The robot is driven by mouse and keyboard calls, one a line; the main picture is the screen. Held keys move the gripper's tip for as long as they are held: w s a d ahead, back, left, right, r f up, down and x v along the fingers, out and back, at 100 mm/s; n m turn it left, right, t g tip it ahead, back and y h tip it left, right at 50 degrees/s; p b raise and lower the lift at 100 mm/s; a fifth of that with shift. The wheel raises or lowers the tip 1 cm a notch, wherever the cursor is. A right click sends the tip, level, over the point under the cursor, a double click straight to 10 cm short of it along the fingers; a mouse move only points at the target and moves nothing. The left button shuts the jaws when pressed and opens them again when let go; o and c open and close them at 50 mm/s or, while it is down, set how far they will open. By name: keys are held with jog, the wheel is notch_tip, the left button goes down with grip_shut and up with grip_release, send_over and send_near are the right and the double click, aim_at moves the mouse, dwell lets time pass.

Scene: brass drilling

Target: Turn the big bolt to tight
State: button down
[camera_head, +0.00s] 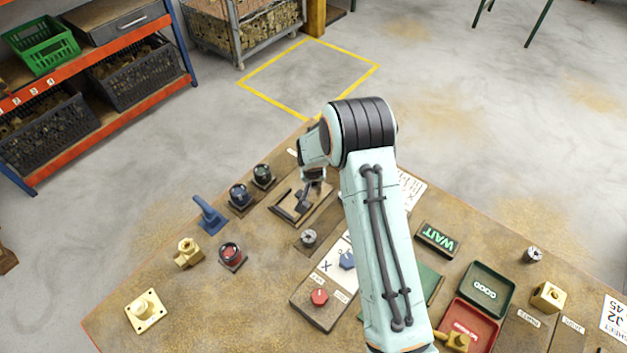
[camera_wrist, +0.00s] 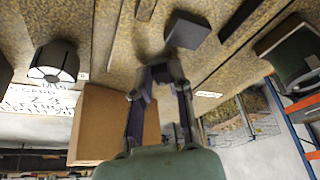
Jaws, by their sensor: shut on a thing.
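My gripper (camera_head: 313,177) is at the far side of the bench, low over a wooden plate (camera_head: 290,213). Its fingers, also in the wrist view (camera_wrist: 166,76), are shut on a small dark part whose shape is mostly hidden. A dark lever-like piece (camera_head: 302,201) stands on the plate just below the gripper. A dark grey block (camera_wrist: 187,30) is beyond the fingertips in the wrist view. A blue hexagonal head (camera_head: 347,260) sits on a white labelled plate, and a red one (camera_head: 319,297) on a brown panel, both apart from the gripper. I cannot tell which is the big bolt.
Round dark buttons (camera_head: 238,194) and a blue lever (camera_head: 208,214) stand left of the gripper. Brass parts (camera_head: 188,252) are on the bench. A green tray (camera_head: 487,290) and lit WAIT sign (camera_head: 437,238) lie right of my arm. Bare bench lies front left.

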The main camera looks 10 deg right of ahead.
jog(key=c, duration=1.3)
grip_release()
jog(key=v, duration=1.2)
